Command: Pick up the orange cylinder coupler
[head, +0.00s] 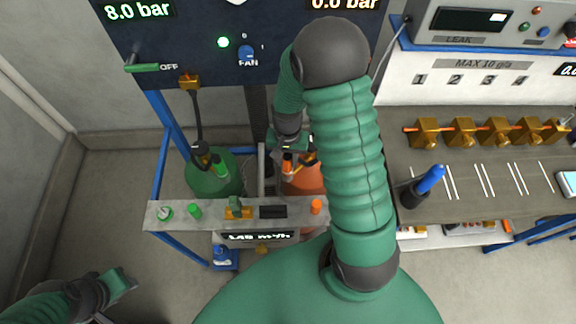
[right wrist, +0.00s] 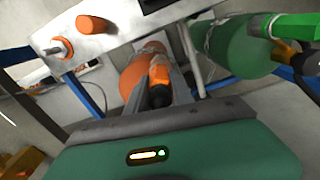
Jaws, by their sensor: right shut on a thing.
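The orange coupler (right wrist: 159,72), with a black lower end, sits between the fingers of my right gripper (right wrist: 163,88) in the right wrist view. The gripper is shut on it. Behind it is the orange cylinder (right wrist: 140,68). In the head view my right gripper (head: 287,158) reaches down behind the panel, at the orange cylinder (head: 303,178); the coupler (head: 287,167) shows as a small orange piece there. My arm hides part of the cylinder. My left gripper (head: 122,288) is low at the left, away from everything; its jaws are unclear.
A grey panel (head: 180,222) with green and orange knobs stands in front of the cylinders. A green cylinder (head: 214,180) with its own green coupler (head: 219,166) is to the left. At the right, a bench (head: 465,205) carries brass fittings (head: 463,131) and a blue-handled tool (head: 429,181).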

